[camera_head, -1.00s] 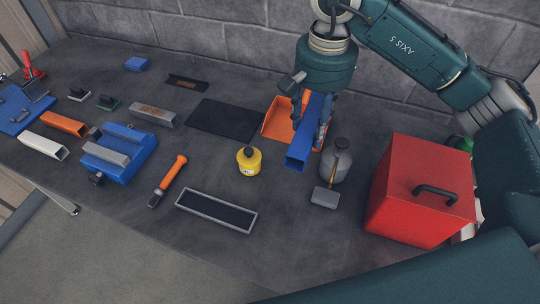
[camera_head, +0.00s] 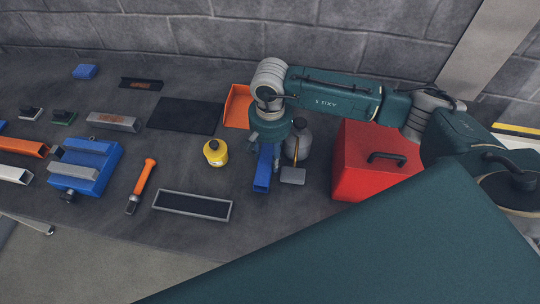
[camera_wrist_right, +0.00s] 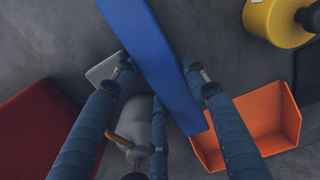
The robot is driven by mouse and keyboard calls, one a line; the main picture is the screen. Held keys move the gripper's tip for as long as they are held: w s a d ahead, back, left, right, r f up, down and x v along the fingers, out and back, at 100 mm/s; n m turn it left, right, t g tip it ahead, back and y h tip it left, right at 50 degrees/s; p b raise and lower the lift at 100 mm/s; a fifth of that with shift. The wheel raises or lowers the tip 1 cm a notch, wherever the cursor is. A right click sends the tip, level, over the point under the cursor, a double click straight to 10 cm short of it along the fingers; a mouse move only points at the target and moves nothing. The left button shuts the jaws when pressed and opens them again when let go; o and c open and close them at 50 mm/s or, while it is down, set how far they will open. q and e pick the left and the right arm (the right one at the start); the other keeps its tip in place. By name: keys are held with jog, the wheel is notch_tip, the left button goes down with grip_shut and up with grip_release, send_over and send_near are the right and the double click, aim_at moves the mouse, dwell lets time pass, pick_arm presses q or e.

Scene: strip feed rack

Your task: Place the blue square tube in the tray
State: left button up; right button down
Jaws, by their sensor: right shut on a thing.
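The blue square tube (camera_head: 263,172) is held in my right gripper (camera_head: 268,147), between the yellow can and the grey bottle, with its near end pointing to the table's front. In the right wrist view the tube (camera_wrist_right: 155,60) runs slantwise between the fingers of the gripper (camera_wrist_right: 160,72), which are shut on it. The tube appears to be above the table; its height is hard to tell. The wrist hides its far end in the head view. The shallow grey-rimmed tray (camera_head: 190,214) with a dark inside lies front-left of the tube and looks empty. My left gripper is not in view.
An orange bin (camera_head: 236,107) is behind, a red box (camera_head: 372,165) right. An orange-handled tool (camera_head: 145,177) lies left of the tray.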

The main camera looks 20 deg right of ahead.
jog(key=shift+f, duration=1.15)
jog(key=shift+f, duration=0.1)
jog(key=shift+f, duration=0.1)
jog(key=c, duration=1.2)
grip_release()
